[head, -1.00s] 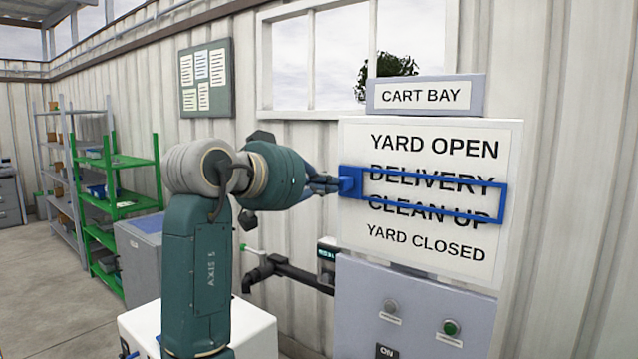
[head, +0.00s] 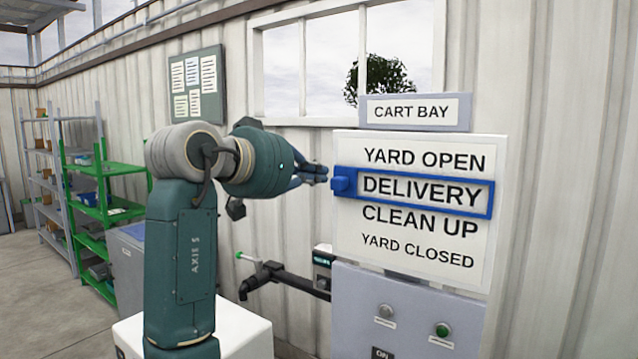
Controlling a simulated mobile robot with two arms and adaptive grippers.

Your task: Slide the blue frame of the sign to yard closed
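The white sign board (head: 350,231) on the wall lists YARD OPEN, DELIVERY, CLEAN UP and YARD CLOSED from top to bottom. Its blue frame (head: 420,207) surrounds DELIVERY, two lines above YARD CLOSED. A blue tab (head: 345,181) stands out at the frame's left end. My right gripper (head: 322,174) is just left of the tab, at about its height, with its fingers pointing right at it. A narrow gap seems to separate the fingertips from the tab. The side-on view does not show how far the fingers are open. My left gripper is not in view.
A CART BAY plate (head: 415,112) sits above the board. Below it is a grey control panel (head: 405,310) with a green button (head: 442,330). A black pipe with a lever (head: 285,278) juts out under my gripper. Green shelves (head: 100,215) stand far left.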

